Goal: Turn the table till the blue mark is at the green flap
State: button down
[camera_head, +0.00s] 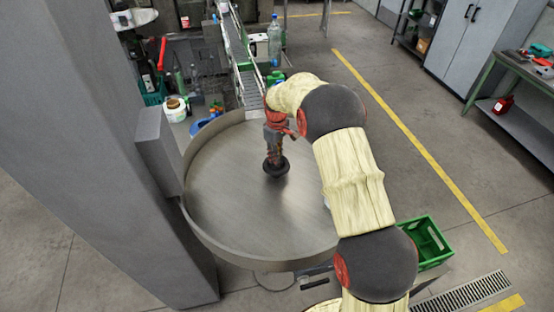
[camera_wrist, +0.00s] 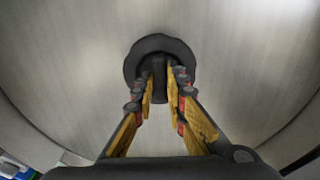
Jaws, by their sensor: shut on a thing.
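The round metal turntable (camera_head: 235,205) has a raised rim and fills the middle of the head view; its bare surface (camera_wrist: 70,60) fills most of the wrist view. A dark knob with a round flange (camera_head: 276,173) stands on it. My gripper (camera_head: 273,155) reaches down to this knob. In the wrist view, the fingers of my gripper (camera_wrist: 159,85) are shut on the upright post of the knob (camera_wrist: 158,45). I cannot make out the blue mark on the table. I cannot tell a green flap for sure; my arm hides the table's right side.
A conveyor (camera_head: 243,60) meets the table's far rim, with green parts (camera_head: 275,78) beside it. A grey pillar (camera_head: 120,150) stands close on the left. Bottles and tubs crowd the far left. A green crate (camera_head: 430,243) sits on the floor at right.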

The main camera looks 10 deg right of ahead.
jog(key=shift+n+b, duration=0.95)
jog(key=shift+n, duration=1.45)
jog(key=shift+n+b, duration=0.6)
jog(key=shift+n, duration=1.6)
jog(key=shift+f+n, duration=0.1)
jog(key=shift+n, duration=0.4)
jog(key=c, duration=2)
grip_release()
jog(key=shift+s+a, duration=0.1)
jog(key=shift+a, duration=0.05)
jog(key=shift+o, duration=1)
notch_tip(320, 180, up, 12)
